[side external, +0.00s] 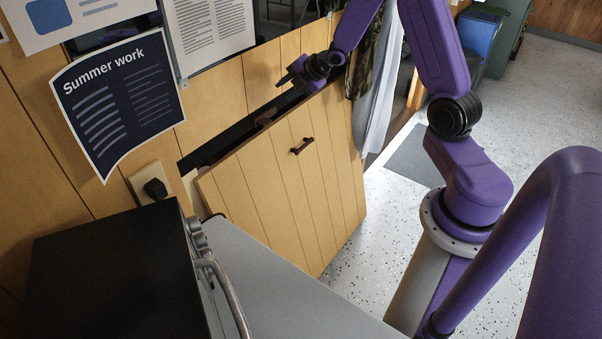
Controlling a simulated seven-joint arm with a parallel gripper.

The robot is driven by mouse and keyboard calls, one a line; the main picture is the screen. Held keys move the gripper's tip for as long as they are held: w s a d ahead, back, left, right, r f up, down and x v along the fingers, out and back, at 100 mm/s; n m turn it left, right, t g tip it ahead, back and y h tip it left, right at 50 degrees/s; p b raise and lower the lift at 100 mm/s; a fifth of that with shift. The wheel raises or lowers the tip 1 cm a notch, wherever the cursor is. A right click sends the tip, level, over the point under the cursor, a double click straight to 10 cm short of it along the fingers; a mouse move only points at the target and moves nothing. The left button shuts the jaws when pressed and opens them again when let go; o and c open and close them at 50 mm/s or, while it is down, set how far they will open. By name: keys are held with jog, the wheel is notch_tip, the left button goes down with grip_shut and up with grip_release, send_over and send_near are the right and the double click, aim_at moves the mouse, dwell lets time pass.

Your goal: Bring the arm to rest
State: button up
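My arm is purple with dark joints. It reaches from its mount at the right up over the top of the picture and back down to my gripper (290,76). The gripper is small and dark here, just above the top edge of a light wooden door panel (285,190) and close to the plank wall. I see nothing held in it, but its fingers are too small to tell open from shut. The panel has a dark handle (302,146) and stands away from the wall, with a dark gap behind its top edge. The gripper appears apart from the handle.
A black box-shaped appliance (100,270) with a metal handle stands at the lower left by a grey surface (285,300). Clothes (378,85) hang beside the panel, close to my arm. Papers, including a dark poster (118,105), are on the wall. Speckled floor (550,110) is open at right.

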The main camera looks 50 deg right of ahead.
jog(key=s+a+r+m+g, duration=0.2)
jog(key=s+a+r, duration=0.1)
jog(key=s+a, duration=0.55)
jog(key=s+a+r+m+g, duration=0.2)
jog(key=s+a, duration=0.4)
jog(key=a, duration=0.5)
jog(key=s+a+r+m+g, duration=0.1)
jog(key=s+g, duration=0.1)
jog(key=s, duration=0.9)
jog(key=s+a+r+m+g, duration=0.1)
jog(key=s+m+g, duration=0.1)
jog(key=s, duration=1)
jog(key=shift+s+r+g, duration=0.25)
jog(key=shift+r+g, duration=0.15)
jog(key=shift+g, duration=0.2)
